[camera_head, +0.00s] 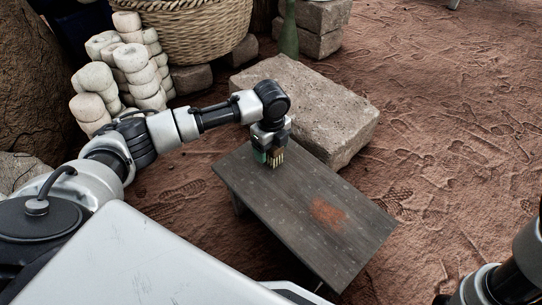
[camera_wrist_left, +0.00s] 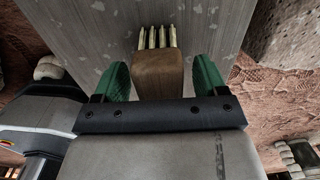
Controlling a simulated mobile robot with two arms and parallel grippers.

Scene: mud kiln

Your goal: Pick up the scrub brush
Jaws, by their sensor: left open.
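The scrub brush (camera_head: 277,158) is on the far left part of the dark wooden table (camera_head: 285,210), mostly hidden by my left gripper (camera_head: 268,153) in the head view. In the left wrist view the brush (camera_wrist_left: 158,72) shows a brown wooden block with pale bristles at its far end. The green fingers of my left gripper (camera_wrist_left: 161,78) stand on both sides of the block. They are open, with a visible gap on each side. Part of my right arm shows at the bottom right of the head view, but its gripper is out of frame.
A reddish dust patch (camera_head: 327,213) lies on the bare table top. A large stone block (camera_head: 310,105) stands close behind the table. Stacked pale lumps (camera_head: 125,70), a wicker basket (camera_head: 195,30) and a green bottle (camera_head: 289,35) are at the back. Sandy ground (camera_head: 450,130) is open to the right.

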